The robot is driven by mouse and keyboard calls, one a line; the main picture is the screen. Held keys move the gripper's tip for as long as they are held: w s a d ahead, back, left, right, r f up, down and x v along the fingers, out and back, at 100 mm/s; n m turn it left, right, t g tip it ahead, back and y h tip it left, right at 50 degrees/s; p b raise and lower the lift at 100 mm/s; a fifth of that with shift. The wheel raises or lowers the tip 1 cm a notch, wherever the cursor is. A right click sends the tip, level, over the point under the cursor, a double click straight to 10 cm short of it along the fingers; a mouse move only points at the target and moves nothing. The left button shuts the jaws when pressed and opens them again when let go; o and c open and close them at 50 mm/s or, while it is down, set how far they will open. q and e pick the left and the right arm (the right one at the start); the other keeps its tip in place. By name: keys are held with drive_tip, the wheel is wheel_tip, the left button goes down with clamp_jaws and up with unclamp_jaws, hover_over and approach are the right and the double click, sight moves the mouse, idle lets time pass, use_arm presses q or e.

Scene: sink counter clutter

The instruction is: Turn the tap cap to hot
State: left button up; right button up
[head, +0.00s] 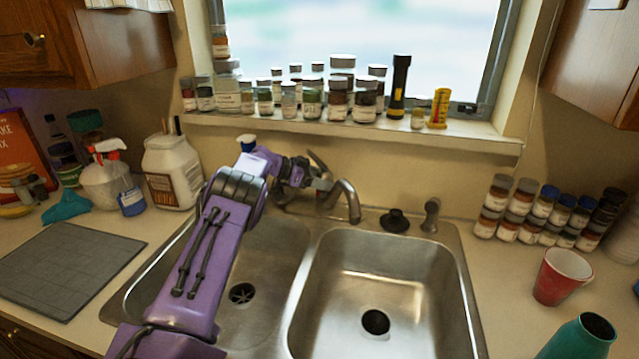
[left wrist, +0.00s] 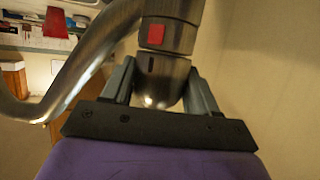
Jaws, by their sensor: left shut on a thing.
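The metal tap (head: 345,197) stands behind the double sink, its spout curving over the divider. My left gripper (head: 308,180) reaches it from the left at the back of the sink. In the left wrist view, my left gripper (left wrist: 162,92) is shut with a finger on each side of the rounded tap cap (left wrist: 160,72). The cap bears a short dark line, which sits just across the seam from a red square (left wrist: 155,34) on the tap body, nearly in line with it. Finger contact is partly hidden. My right gripper is not in view.
Jars and a black flashlight (head: 398,88) line the window sill above the tap. A black stopper (head: 394,220) and a small sprayer (head: 430,215) are to its right. Both sink basins are empty. A red cup (head: 562,276) stands on the right counter.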

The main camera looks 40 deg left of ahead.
use_arm(q)
drive_tip(key=shift+w+d+m+g+h, duration=0.2)
drive_tip(key=shift+m+g+h, duration=0.1)
drive_tip(key=shift+h, duration=0.1)
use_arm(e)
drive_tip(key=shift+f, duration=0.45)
use_arm(q)
drive_tip(key=o, duration=0.7)
drive_tip(key=shift+d, duration=0.1)
drive_tip(key=shift+o, duration=0.2)
drive_tip(key=shift+w+d, duration=0.1)
drive_tip(key=shift+w, duration=0.05)
drive_tip(key=shift+s+a+b, duration=0.2)
drive_tip(key=shift+s+b, duration=0.05)
drive_tip(key=shift+b, duration=0.35)
drive_tip(key=s+a+b, duration=0.3)
drive_tip(key=s+a, duration=0.5)
drive_tip(key=s, duration=0.1)
drive_tip(key=shift+s+r, duration=0.2)
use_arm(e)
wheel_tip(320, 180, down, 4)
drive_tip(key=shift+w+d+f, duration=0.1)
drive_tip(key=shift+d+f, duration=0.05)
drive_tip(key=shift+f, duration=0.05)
use_arm(q)
drive_tip(key=shift+a, duration=0.15)
